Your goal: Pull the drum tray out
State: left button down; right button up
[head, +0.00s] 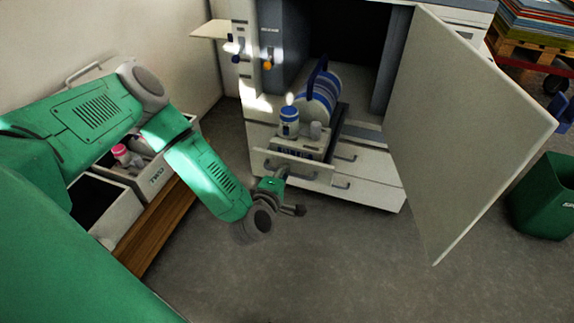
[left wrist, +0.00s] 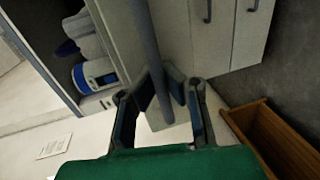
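The drum tray (head: 300,143) sticks out of the front of the open white cabinet machine in the head view. My left gripper (head: 283,174) is at this panel. In the left wrist view, the grey handle bar (left wrist: 153,45) passes between the fingers of the left gripper (left wrist: 162,85), whose tips appear closed against it. My right gripper is not in view.
The machine's large door (head: 465,130) stands open at right. Lower drawers (head: 370,185) are shut. White bins (head: 112,205) stand on a wooden bench (head: 160,220) at left. A green bin (head: 545,200) is at right. The grey floor (head: 330,260) in front is clear.

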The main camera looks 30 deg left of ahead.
pick_arm(q)
jog(key=shift+s+a+f, duration=0.15)
jog(key=shift+s, duration=0.4)
jog(key=c, duration=1.9)
grip_release()
jog(key=v, duration=1.1)
jog(key=shift+s, duration=0.4)
